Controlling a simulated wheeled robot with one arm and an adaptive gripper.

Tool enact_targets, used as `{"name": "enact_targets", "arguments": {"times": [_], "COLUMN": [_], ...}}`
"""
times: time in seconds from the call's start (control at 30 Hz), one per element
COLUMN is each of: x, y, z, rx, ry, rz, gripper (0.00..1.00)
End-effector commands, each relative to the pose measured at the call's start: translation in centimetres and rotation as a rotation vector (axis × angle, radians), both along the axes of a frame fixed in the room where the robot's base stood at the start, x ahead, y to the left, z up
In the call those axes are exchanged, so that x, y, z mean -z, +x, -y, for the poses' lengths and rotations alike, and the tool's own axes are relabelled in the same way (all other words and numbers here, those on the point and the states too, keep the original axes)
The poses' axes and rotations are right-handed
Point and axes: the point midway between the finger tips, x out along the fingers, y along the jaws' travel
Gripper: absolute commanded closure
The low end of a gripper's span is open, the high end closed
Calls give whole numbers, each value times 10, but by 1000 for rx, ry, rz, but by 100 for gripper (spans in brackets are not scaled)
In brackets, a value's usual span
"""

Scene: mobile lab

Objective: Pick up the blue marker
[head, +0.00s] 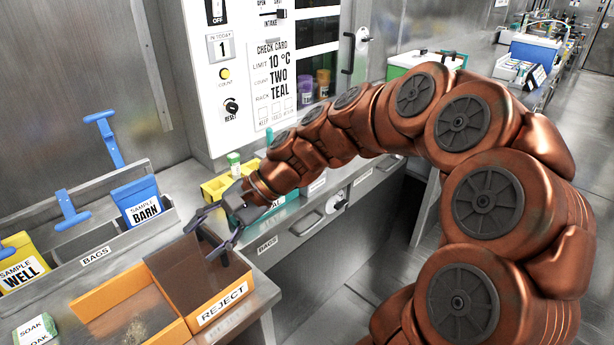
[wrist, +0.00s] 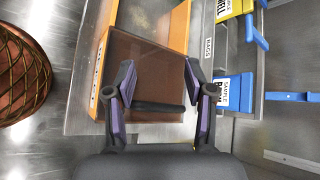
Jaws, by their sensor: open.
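I cannot make out a blue marker in either view. My gripper (head: 207,244) is open, with its fingers apart over the orange box labelled REJECT (head: 222,304). In the wrist view the open fingers of the gripper (wrist: 159,68) have the box's brown panel (wrist: 150,55) beyond them. A dark bar (wrist: 157,107) lies across the view between the fingers, near their base; I cannot tell what it is. Nothing is seen gripped.
A grey rack labelled BAGS (head: 97,256) holds a blue SAMPLE BARN bag (head: 138,203) and a yellow SAMPLE WELL bag (head: 22,272). Blue T-shaped pieces (head: 103,135) stand up at the rack. A yellow holder (head: 213,188) stands behind my gripper, close to the white panel (head: 240,75).

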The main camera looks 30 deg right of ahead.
Motion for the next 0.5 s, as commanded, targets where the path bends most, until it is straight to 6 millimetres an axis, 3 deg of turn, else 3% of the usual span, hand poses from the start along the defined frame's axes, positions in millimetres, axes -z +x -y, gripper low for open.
{"name": "enact_targets", "arguments": {"times": [0.1,0.27,0.4,0.5], "x": [6,12,30,48], "y": [52,113,152,167], "z": [35,108,194,259], "rx": [198,471,711,868], "ry": [172,409,625,767], "rz": [-50,-118,-181,-218], "gripper": [46,46,46,46]}}
